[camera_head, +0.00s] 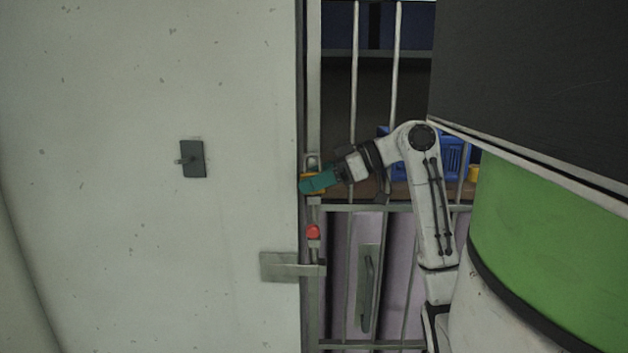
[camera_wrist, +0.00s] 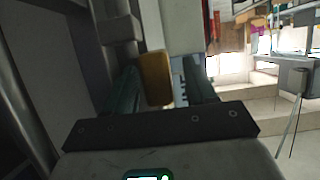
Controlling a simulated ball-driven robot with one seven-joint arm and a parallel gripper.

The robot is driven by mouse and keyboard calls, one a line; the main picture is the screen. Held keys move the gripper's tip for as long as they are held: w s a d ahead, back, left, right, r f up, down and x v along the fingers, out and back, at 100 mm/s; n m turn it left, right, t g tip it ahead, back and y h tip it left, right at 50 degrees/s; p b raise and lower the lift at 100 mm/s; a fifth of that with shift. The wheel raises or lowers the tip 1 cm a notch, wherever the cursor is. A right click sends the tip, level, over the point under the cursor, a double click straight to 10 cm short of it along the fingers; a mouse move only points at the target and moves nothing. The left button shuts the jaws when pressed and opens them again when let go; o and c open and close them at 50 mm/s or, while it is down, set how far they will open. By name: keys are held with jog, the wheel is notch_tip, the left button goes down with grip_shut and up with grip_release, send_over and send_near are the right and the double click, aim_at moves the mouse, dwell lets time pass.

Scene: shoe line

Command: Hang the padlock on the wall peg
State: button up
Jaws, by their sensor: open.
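The brass padlock (camera_head: 307,177) hangs at the edge of the barred gate in the head view, with its grey shackle upward. It also shows in the wrist view (camera_wrist: 155,78), between my two fingers. My gripper (camera_head: 313,184) has teal fingers; it is open, one finger on each side of the padlock body. The near finger hides part of the padlock in the head view. I cannot tell whether the fingers touch it. The wall peg (camera_head: 180,160) sticks out from a dark plate (camera_head: 193,158) on the pale wall to the left. The peg is bare.
Below the padlock are a red knob (camera_head: 313,232) and a metal latch plate (camera_head: 285,266). The gate's bars (camera_head: 354,90) stand behind my arm, with a blue crate (camera_head: 455,155) beyond. The wall between gate and peg is clear.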

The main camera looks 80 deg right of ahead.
jog(key=s+d+b, duration=0.1)
jog(key=s+b, duration=0.1)
jog(key=s, duration=1.1)
jog(key=shift+r, duration=0.25)
